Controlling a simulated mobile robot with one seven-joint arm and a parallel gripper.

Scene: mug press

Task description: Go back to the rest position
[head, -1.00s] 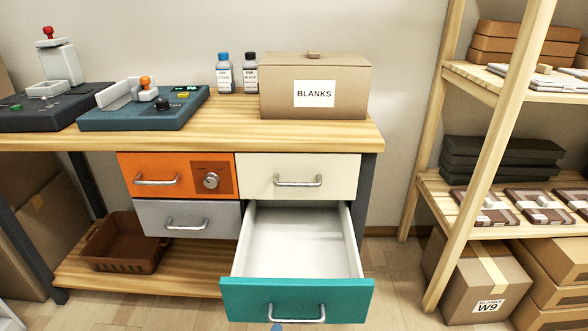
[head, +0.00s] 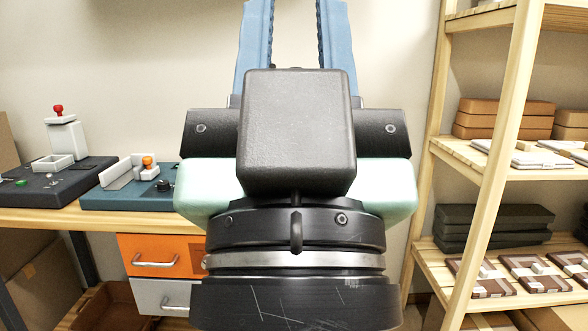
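My gripper (head: 296,30) is raised close in front of the head camera and fills the middle of the view. Its two blue fingers point up and stand apart, with bare wall showing between them. Nothing is held between the parts of the fingers that show; their tips run to the top edge of the picture. My gripper and wrist hide the middle and right of the workbench.
The wooden bench (head: 40,219) carries a dark machine (head: 45,190) and a blue-based press (head: 125,192). Below are an orange drawer (head: 150,258), a grey drawer (head: 160,297) and a brown basket (head: 110,308). A wooden shelf rack (head: 497,150) stands at the right.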

